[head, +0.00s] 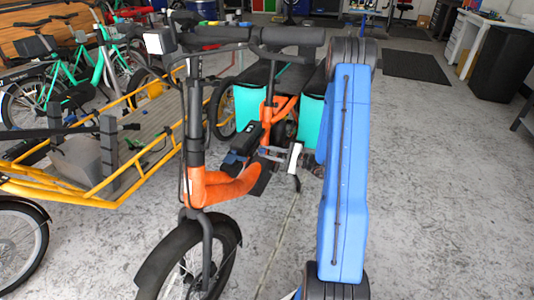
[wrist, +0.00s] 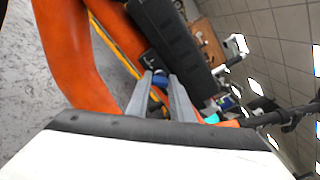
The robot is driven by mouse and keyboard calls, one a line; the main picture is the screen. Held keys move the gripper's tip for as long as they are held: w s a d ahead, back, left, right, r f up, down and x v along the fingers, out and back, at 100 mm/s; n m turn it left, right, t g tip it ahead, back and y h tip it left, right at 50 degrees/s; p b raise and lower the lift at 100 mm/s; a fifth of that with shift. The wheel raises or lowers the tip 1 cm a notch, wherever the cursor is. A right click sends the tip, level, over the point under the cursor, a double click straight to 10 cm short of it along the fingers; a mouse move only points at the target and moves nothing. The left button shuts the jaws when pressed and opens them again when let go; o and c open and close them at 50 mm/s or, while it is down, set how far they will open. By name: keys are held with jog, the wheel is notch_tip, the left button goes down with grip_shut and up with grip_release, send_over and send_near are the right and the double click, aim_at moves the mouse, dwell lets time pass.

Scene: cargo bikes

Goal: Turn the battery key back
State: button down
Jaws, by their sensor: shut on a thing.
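The orange cargo bike (head: 218,190) stands in front of me, with a black battery (head: 245,138) on its frame. The battery (wrist: 178,42) fills the upper middle of the wrist view, beside the orange frame tube (wrist: 75,50). My gripper (wrist: 160,75) is at the battery's lower end, its two grey fingers on either side of a small blue key (wrist: 159,80). The gripper is shut on this key. The fingers hide part of the key, and its exact angle is hard to tell. In the head view the key cannot be made out clearly.
A yellow cargo bike (head: 112,195) with a flat wooden bed stands close on the left. Turquoise panniers (head: 310,118) hang at the orange bike's rear. Green bikes (head: 85,65) stand behind. The concrete floor (head: 435,190) on the right is clear.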

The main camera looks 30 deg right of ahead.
jog(key=shift+s+n, duration=0.1)
jog(key=shift+n, duration=4.1)
jog(key=shift+f, duration=0.1)
jog(key=c, duration=1.6)
grip_release()
jog(key=shift+o, duration=0.2)
jog(key=v, duration=1.7)
jog(key=shift+s+d, duration=0.15)
